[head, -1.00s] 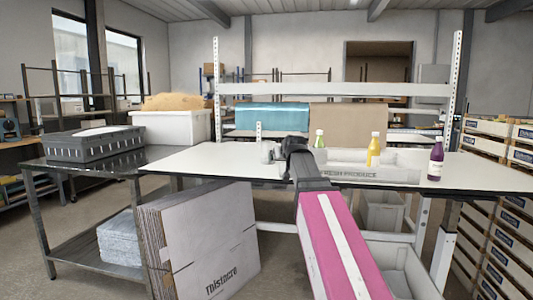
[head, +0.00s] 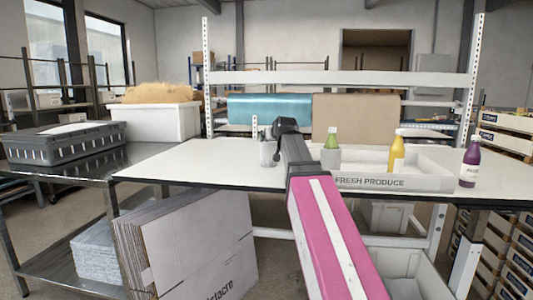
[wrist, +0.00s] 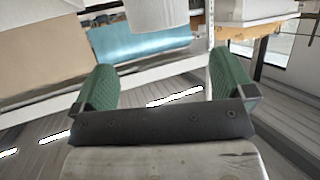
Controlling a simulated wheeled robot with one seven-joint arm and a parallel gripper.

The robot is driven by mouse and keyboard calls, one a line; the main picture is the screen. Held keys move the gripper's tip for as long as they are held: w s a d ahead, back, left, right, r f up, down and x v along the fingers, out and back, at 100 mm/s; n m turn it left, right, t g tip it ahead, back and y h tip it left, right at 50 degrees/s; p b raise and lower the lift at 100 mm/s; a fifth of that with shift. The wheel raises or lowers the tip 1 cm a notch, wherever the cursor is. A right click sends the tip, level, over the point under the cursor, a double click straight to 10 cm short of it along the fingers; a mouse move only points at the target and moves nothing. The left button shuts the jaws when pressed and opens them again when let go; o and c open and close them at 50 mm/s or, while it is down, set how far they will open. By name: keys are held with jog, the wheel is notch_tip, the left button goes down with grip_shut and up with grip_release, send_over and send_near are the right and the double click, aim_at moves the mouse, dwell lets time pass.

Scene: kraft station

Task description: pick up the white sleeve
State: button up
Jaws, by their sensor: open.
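A pale, whitish upright piece that looks like the white sleeve (head: 267,153) stands on the white tabletop (head: 190,165), partly hidden behind my wrist. In the upside-down wrist view, a white piece that seems to be the same sleeve (wrist: 160,12) hangs in from the top edge, cut off by the frame. My gripper (wrist: 164,85) shows two green padded fingers set wide apart with nothing between them. The sleeve lies beyond the fingers and apart from them. In the head view my dark wrist (head: 287,128) hides the fingers.
A white "FRESH PRODUCE" tray (head: 395,182) with green (head: 331,142) and yellow (head: 397,153) bottles stands right of my arm. A purple bottle (head: 470,163) stands farther right. Teal (head: 270,108) and brown (head: 355,117) rolls are behind. The table's left part is clear.

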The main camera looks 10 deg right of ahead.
aim_at(268, 153)
jog(key=d+x, duration=0.1)
jog(key=x, duration=0.9)
jog(key=shift+w+a, duration=0.3)
jog(key=shift+a, duration=0.15)
jog(key=c, duration=0.5)
